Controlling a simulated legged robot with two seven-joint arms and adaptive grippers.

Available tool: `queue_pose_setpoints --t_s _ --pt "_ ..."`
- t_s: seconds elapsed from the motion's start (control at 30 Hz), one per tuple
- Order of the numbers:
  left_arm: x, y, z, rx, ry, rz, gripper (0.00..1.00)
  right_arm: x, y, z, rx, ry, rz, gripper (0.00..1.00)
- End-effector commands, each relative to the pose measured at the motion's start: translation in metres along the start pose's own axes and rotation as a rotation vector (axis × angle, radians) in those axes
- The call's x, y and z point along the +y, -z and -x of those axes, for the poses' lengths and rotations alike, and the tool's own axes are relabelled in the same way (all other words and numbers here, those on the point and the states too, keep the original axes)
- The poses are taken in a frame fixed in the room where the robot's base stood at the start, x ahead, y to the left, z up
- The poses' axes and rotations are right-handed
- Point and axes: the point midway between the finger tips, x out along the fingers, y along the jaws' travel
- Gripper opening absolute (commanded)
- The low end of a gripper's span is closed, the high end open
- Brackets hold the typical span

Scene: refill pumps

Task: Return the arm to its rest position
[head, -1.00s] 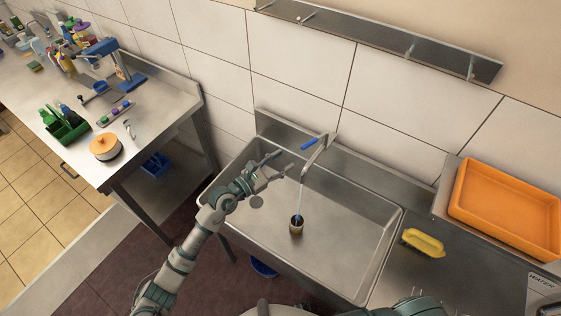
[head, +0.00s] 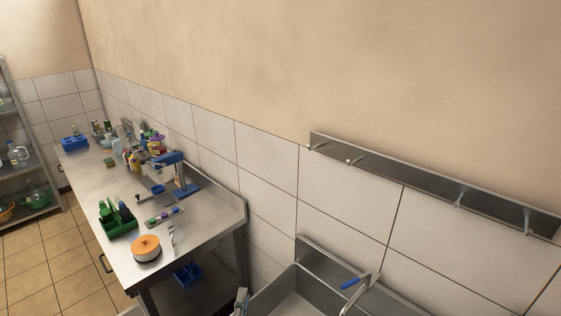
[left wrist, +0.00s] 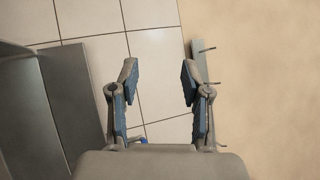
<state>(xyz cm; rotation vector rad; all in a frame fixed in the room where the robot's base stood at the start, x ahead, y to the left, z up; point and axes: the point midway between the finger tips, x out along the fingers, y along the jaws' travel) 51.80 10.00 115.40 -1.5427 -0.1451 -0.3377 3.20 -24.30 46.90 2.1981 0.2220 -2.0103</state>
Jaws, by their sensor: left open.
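My left gripper (left wrist: 159,78) is open and empty in the left wrist view, its two blue-padded fingers apart in front of white wall tiles. In the head view only a small part of my left gripper (head: 242,301) shows at the bottom edge, left of the sink (head: 296,299). The tap (head: 362,292) with its blue lever stands at the sink's back right. A bit of blue also shows low between the fingers in the left wrist view. The sink's floor is mostly cut off. My right gripper is not in view.
A steel table (head: 90,190) on the left holds a green caddy (head: 118,220), an orange-lidded pot (head: 146,247), a blue stand (head: 183,180) and several bottles. A steel wall rail (head: 420,187) with pegs runs above the sink. The wall space between is clear.

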Motion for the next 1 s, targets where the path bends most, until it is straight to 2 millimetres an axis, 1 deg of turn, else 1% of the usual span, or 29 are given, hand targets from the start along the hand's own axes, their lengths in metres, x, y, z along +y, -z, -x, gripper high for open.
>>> queue_pose_setpoints --t_s 0.03,0.07,0.1,0.17,0.2,0.27,0.3,0.37,0.4,0.47,0.5,0.57,0.6,0.67,0.8,1.0 --pt "0.024 -0.029 0.022 -0.118 -0.110 0.158 0.47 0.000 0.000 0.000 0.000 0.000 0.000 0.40" --pt "0.039 -0.045 0.035 -0.189 -0.175 0.249 0.47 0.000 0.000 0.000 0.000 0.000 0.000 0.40" --pt "0.059 -0.063 0.056 -0.283 -0.263 0.365 0.47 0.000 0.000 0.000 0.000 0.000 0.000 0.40" --pt "0.088 -0.083 0.091 -0.418 -0.394 0.523 0.47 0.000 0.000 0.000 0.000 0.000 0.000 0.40" --pt "0.106 -0.091 0.116 -0.503 -0.477 0.618 0.47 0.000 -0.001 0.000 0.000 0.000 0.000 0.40" --pt "0.127 -0.099 0.153 -0.616 -0.591 0.738 0.47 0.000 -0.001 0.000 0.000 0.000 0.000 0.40" --pt "0.137 -0.101 0.175 -0.681 -0.658 0.802 0.47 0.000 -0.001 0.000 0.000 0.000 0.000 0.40" --pt "0.148 -0.101 0.205 -0.764 -0.746 0.881 0.47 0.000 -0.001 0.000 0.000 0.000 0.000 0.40" --pt "0.154 -0.099 0.224 -0.813 -0.801 0.926 0.47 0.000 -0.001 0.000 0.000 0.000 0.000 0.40" --pt "0.160 -0.096 0.250 -0.881 -0.877 0.983 0.47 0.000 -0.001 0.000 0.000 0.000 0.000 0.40" --pt "0.162 -0.094 0.266 -0.921 -0.924 1.015 0.47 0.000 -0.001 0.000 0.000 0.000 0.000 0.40" --pt "0.165 -0.090 0.289 -0.979 -0.991 1.059 0.47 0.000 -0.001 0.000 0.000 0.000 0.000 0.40" --pt "0.165 -0.086 0.304 -1.014 -1.036 1.085 0.47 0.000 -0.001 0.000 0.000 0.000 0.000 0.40" --pt "0.165 -0.081 0.325 -1.066 -1.099 1.120 0.47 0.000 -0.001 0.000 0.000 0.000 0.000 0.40" --pt "0.158 -0.068 0.371 -1.176 -1.245 1.187 0.47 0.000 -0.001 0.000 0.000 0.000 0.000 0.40" --pt "0.225 -0.065 0.377 -1.191 -1.267 1.173 0.47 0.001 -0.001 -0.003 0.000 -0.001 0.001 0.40"
